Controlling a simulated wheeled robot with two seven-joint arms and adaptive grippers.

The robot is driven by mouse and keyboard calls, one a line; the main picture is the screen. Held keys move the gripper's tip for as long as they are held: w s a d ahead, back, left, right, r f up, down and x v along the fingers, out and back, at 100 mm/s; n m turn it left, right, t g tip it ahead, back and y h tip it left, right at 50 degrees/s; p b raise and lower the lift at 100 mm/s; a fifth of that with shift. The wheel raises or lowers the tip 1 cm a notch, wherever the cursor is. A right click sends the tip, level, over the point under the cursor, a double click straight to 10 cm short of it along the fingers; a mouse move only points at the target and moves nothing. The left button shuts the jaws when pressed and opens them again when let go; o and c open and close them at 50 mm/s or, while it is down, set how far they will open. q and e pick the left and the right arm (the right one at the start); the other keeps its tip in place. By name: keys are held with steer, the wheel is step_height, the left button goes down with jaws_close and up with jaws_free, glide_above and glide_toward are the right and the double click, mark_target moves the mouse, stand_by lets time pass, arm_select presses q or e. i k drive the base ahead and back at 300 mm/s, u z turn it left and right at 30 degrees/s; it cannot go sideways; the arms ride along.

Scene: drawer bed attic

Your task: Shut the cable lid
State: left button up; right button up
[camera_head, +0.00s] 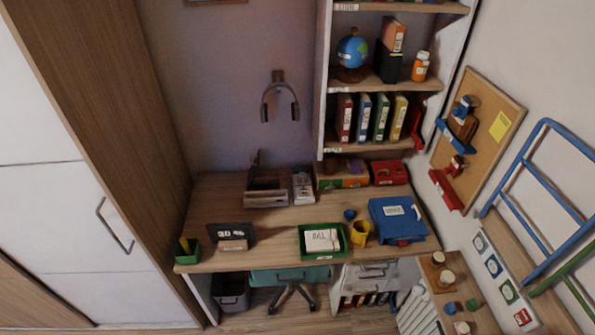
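A wooden open-topped box (268,198) stands at the back of the desk (210,203), against the wall. A thin dark piece (254,172) stands upright behind its left part; it may be a raised lid, but it is too small to tell. A small white and grey unit (303,190) sits just right of the box. I cannot tell for sure which part is the cable lid. Neither of my grippers is in view.
In front stand a dark display (230,233), a green tray (308,253), a yellow mug (361,230) and a blue binder (398,222). Headphones (279,95) hang above the desk. A teal chair (290,276) is tucked under it. The desk's left middle is clear.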

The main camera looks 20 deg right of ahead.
mark_target(254, 167)
steer(key=z, duration=0.2)
steer(key=i, duration=0.25)
steer(key=z, duration=0.95)
steer(key=i, duration=1.3)
steer(key=u, duration=0.65)
